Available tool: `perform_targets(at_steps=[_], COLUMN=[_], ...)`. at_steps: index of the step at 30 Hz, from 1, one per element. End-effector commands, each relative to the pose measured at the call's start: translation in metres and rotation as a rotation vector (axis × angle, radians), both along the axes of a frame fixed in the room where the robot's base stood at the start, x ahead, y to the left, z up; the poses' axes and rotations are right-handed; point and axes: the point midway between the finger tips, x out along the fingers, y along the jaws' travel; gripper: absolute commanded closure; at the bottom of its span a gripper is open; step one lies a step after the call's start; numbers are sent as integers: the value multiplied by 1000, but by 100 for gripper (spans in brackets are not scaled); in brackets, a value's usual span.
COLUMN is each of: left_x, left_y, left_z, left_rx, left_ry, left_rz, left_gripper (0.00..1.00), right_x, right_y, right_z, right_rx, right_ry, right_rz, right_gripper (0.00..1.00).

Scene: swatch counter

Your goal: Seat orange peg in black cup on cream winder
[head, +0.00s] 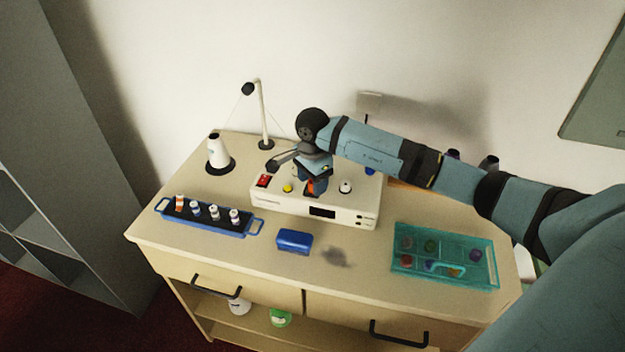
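The cream winder (290,207) stands near the back middle of the counter, with a red switch, a yellow button and a white knob on its top. My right gripper (316,188) points down over the middle of the winder's top. A small patch of orange, seemingly the orange peg (310,186), shows at its fingers, low and close to the top. The gripper looks shut on it, though the fingers are small in view. The black cup cannot be made out clearly; the gripper and peg cover that spot. My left gripper is not in view.
A blue-handled rack (212,225) with several banded spools lies at left. A blue box (294,241) is in front of the winder. A teal divided tray (446,262) is at right. A white thread cone (219,153) and a thin post (263,115) stand at the back left.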

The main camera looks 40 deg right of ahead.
Motion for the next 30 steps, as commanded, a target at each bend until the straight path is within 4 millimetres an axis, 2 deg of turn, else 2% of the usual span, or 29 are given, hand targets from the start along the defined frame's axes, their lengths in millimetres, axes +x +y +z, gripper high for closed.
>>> perform_targets(at_steps=[5, 8, 11, 21, 27, 30], left_x=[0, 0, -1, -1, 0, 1], left_y=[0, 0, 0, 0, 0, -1], left_z=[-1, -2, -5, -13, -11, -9], left_rx=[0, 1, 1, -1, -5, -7], left_ry=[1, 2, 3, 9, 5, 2], left_rz=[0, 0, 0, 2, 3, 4], left_gripper=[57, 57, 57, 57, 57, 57], right_x=[0, 1, 1, 1, 0, 0], right_y=[0, 0, 0, -1, 0, 0], right_z=[2, 11, 28, 105, 131, 136], right_rx=[0, 0, -2, -1, 0, 0], right_ry=[-1, -2, -4, -5, -2, 0], right_rz=[0, 1, 1, -1, 1, 1], right_gripper=[46, 46, 46, 46, 46, 46])
